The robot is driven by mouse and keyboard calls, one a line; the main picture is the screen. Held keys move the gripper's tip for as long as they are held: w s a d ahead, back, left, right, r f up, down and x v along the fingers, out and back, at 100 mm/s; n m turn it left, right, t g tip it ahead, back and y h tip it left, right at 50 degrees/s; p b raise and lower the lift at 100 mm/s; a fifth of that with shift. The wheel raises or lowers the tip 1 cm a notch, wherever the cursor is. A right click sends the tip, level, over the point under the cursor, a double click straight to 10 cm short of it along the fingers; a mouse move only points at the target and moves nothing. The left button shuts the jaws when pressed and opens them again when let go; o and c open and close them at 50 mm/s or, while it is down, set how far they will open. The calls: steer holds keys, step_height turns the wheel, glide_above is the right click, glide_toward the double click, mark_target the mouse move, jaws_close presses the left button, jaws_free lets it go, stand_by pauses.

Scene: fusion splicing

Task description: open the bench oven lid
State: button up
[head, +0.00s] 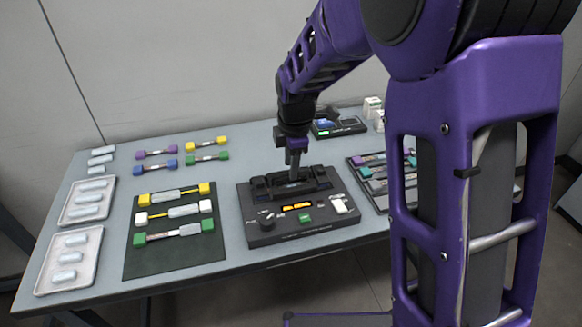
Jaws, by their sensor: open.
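The bench oven appears to be the dark box (310,225) in the middle of the table, with an orange display, a knob, a green button and a white switch on its front panel. Its black lid (265,187) lies along the back of the top and looks closed. My gripper (293,175) points down at the middle of the lid, its fingertips at or just above it. It is open, seen nearly edge-on, so the gap between the fingers is hard to see. Contact with the lid cannot be told.
A dark mat (130,265) with several capped fibre pieces lies left of the oven. Two pale trays (40,287) stand at the far left. A dark rack (381,204) is close on the right, partly behind my arm. A small device (350,130) stands behind.

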steer(key=shift+w+f, duration=0.15)
steer(key=shift+f, duration=0.55)
jaws_close()
stand_by(1.0)
